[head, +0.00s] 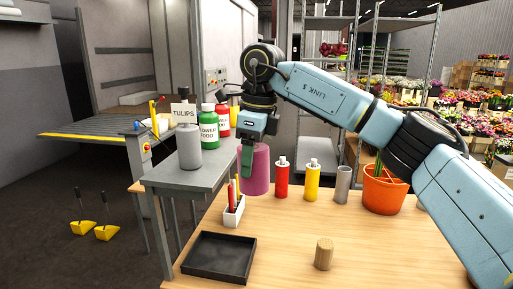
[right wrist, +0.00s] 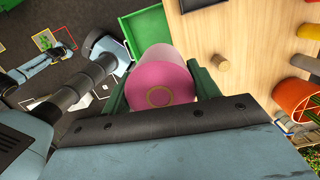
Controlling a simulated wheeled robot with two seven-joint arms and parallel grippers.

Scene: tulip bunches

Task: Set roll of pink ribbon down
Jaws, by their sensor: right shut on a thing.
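The roll of pink ribbon (head: 257,172) is upright at the far left of the wooden table (head: 375,240), next to the grey raised shelf. My right gripper (head: 247,158) comes down on it from above, and its green finger covers part of the roll's left side. In the right wrist view the pink roll (right wrist: 160,85) sits between the two green fingers of my right gripper (right wrist: 161,92), which is shut on it. I cannot tell whether the roll's underside touches the table.
Red (head: 282,178) and yellow (head: 312,180) bottles, a grey cylinder (head: 343,185) and an orange pot (head: 385,188) stand right of the roll. A pen holder (head: 233,212), black tray (head: 219,276) and wooden cylinder (head: 324,254) are nearer. The grey shelf (head: 190,178) holds bottles. The table's front right is clear.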

